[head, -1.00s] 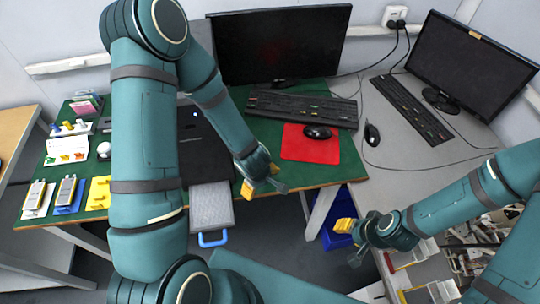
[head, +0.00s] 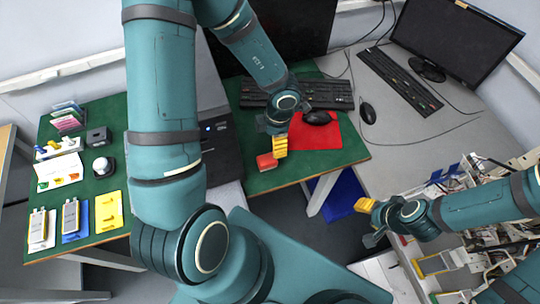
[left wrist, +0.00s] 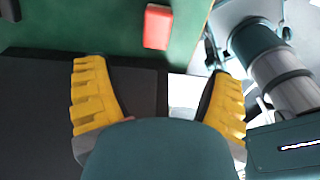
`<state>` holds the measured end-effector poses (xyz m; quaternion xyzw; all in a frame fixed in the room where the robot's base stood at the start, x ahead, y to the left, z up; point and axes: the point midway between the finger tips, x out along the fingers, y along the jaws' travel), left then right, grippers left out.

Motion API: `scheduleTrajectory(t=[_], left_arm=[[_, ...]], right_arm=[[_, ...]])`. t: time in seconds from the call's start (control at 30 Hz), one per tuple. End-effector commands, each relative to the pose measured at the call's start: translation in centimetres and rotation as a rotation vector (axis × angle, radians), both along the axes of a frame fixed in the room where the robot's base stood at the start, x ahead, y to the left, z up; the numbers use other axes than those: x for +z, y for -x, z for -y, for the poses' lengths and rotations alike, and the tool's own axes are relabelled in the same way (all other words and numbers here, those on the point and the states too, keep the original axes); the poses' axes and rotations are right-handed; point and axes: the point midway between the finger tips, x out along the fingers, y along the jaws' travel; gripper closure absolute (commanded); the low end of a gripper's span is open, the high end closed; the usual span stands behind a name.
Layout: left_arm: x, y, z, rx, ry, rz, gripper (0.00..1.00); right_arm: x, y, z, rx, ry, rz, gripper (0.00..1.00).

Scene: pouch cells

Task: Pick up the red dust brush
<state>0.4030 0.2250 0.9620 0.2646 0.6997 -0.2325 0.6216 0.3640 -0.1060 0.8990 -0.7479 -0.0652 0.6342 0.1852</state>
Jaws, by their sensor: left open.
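A small red block-like thing (head: 266,161), which I take for the red dust brush, lies on the green table top near its front edge. It also shows in the left wrist view (left wrist: 158,26), beyond the fingertips; no bristles can be made out. My left gripper (head: 280,146) is beside it in the head view, with yellow fingers. In the left wrist view the fingers (left wrist: 158,95) are spread wide with nothing held between them. My right gripper (head: 367,205) is at the right, away from the brush; its opening is unclear.
A red mat (head: 324,134) with a black mouse (head: 317,118) lies right of the left gripper. A black keyboard (head: 325,94) is behind. A black laptop-like device (head: 222,155) is to the left. Pouch cells (head: 70,218) lie at the far left.

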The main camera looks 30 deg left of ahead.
Motion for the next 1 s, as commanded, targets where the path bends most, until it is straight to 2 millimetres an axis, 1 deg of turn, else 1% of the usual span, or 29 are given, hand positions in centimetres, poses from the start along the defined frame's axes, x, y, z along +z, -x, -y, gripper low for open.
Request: scheduleTrajectory(t=[0.07, 0.13, 0.4, 0.5, 0.6, 0.77, 0.87, 1.0], left_arm=[[-0.3, 0.1, 0.0, 0.015, 0.003, -0.004, 0.17], [-1.2, 0.2, 0.0, 0.016, 0.003, -0.006, 0.17], [-6.3, 0.6, -0.4, 0.014, 0.002, -0.006, 0.17], [-7.6, 0.7, -0.6, 0.013, 0.003, -0.005, 0.17], [-8.3, 0.8, -0.7, 0.014, 0.002, -0.004, 0.17], [-8.9, 0.8, -0.8, 0.013, 0.003, -0.004, 0.17], [-9.8, 0.8, -1.0, 0.014, 0.003, -0.004, 0.17], [-12.0, 0.8, -1.5, 0.014, 0.003, -0.005, 0.17]], right_arm=[[-0.2, 0.0, 0.0, 0.0, 0.0, 0.0, 0.53], [-0.6, 0.0, 0.0, 0.0, 0.001, 0.0, 0.53], [-2.9, -0.1, -0.1, -0.001, 0.005, 0.0, 0.53], [-3.5, -0.1, -0.2, -0.001, 0.006, 0.0, 0.53], [-3.8, -0.1, -0.2, -0.001, 0.007, 0.0, 0.53], [-4.0, -0.1, -0.2, -0.001, 0.007, 0.0, 0.53], [-4.5, -0.1, -0.2, -0.001, 0.008, -0.001, 0.53], [-5.7, -0.1, -0.2, -0.001, 0.01, -0.002, 0.53]])
